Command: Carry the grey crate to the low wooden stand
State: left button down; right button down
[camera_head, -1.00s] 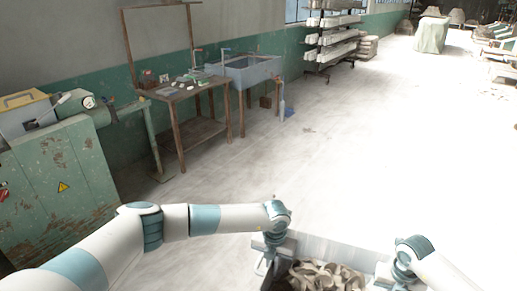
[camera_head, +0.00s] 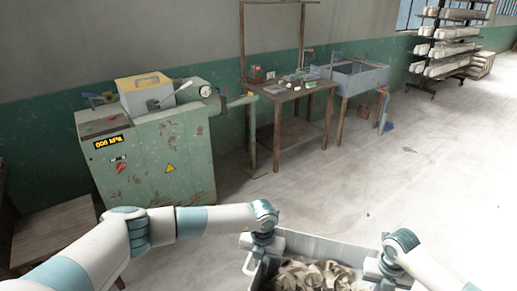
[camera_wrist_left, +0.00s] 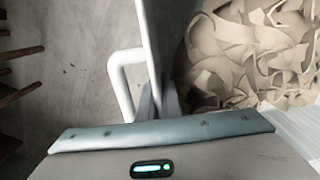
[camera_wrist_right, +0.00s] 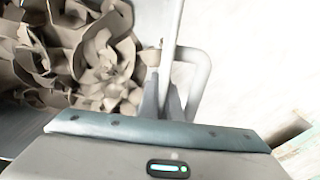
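The grey crate (camera_head: 330,243) is at the bottom of the head view, filled with pale clay trimmings (camera_head: 312,274). My left gripper (camera_head: 256,262) is at its left side; in the left wrist view the fingers (camera_wrist_left: 166,104) close at the wall by a bar-shaped handle (camera_wrist_left: 118,80). My right gripper (camera_head: 372,272) is at its right side; in the right wrist view the fingers (camera_wrist_right: 166,104) close by the other handle (camera_wrist_right: 201,80). Fingertips are partly hidden. A low wooden stand (camera_head: 58,228) is at the left, partly behind my left arm.
A green machine (camera_head: 150,155) with a pressure display stands against the wall, right of the stand. A wooden workbench (camera_head: 290,93) and a grey sink (camera_head: 358,78) follow. A rack (camera_head: 440,50) is farther back. The floor (camera_head: 400,180) at the right is clear.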

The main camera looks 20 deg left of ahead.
aim_at(56, 225)
jog(key=j+u, duration=0.3)
jog(key=i+j+u, duration=0.15)
jog(key=j+u, duration=0.15)
jog(key=j, duration=0.2)
jog(key=i+j+u, duration=0.1)
jog(key=j+u, duration=0.2)
jog(key=i+j+u, duration=0.3)
jog(key=j, duration=0.15)
jog(key=i+j+u, duration=0.1)
jog(key=j+u, duration=0.2)
jog(key=i+j+u, duration=0.3)
jog(key=k, duration=0.1)
